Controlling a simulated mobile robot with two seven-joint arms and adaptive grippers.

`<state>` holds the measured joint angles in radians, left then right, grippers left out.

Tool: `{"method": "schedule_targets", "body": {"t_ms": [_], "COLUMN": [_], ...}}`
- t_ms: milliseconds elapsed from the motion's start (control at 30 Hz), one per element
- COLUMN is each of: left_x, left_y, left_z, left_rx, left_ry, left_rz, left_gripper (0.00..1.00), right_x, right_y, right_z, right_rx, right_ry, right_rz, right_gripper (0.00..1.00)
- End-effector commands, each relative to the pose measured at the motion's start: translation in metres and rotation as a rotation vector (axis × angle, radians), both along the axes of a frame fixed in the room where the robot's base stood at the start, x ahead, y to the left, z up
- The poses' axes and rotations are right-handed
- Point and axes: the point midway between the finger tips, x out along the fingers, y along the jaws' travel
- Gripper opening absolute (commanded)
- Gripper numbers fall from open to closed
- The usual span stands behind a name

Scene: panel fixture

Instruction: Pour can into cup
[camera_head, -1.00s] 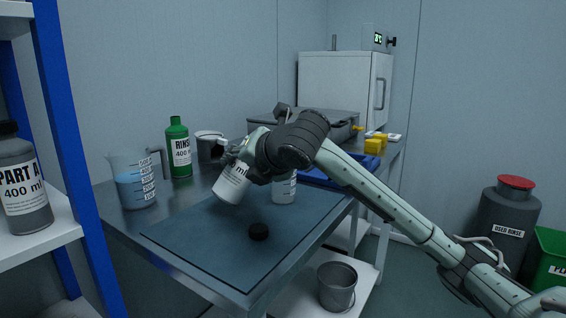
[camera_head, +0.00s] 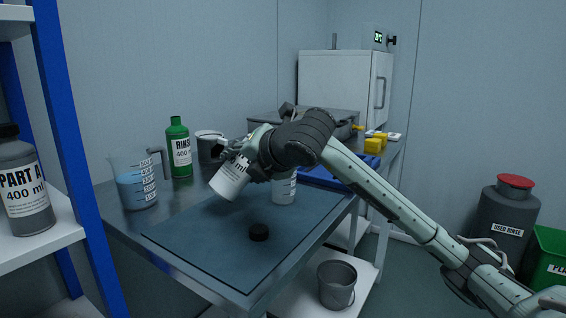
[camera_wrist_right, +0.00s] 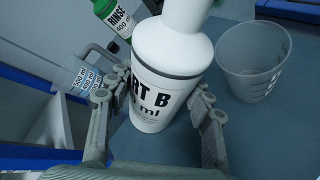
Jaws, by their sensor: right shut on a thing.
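A white bottle labelled PART B (camera_head: 229,183), the can, is held by my right gripper (camera_head: 244,154) above the mat. It is tilted, its base towards the lower left; its upper end is hidden behind my gripper in the head view. In the right wrist view my fingers (camera_wrist_right: 163,92) close around the bottle's labelled body (camera_wrist_right: 152,112), and its white neck points to the top edge. A clear cup (camera_head: 284,190) stands upright on the mat, partly behind my arm. The cup also shows in the wrist view (camera_wrist_right: 240,80), right of the bottle. No stream of liquid is visible.
A black cap (camera_head: 259,232) lies on the dark mat (camera_head: 200,240). A jug with blue liquid (camera_head: 137,190), a green RINSE bottle (camera_head: 180,150) and a grey pot (camera_head: 207,148) stand behind. A blue tray (camera_head: 320,177) lies right. The mat's front is mostly clear.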

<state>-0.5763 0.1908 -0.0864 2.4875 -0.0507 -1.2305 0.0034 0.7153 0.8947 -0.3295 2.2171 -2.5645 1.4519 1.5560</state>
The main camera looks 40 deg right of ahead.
Motion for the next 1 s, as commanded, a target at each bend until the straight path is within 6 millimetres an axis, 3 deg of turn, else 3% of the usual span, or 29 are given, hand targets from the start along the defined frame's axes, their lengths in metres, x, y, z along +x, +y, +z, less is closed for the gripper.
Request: {"method": "schedule_targets", "body": {"t_ms": [300,1000], "left_x": [-0.0065,0.0019], "left_y": [0.0076,-0.0008], "left_z": [-0.004,0.0011], "left_rx": [0.015,-0.008], "left_ry": [0.039,-0.001], "left_rz": [0.016,0.009], "left_gripper": [0.75,0.75], "right_x": [0.0002,0.0006], "right_y": [0.0008,0.0045], "right_z": [0.0031,0.0006], "right_rx": [0.035,0.112], "right_ry": [-0.01,-0.019], "right_rz": [0.0,0.0], "right_gripper": [0.03,0.03]}}
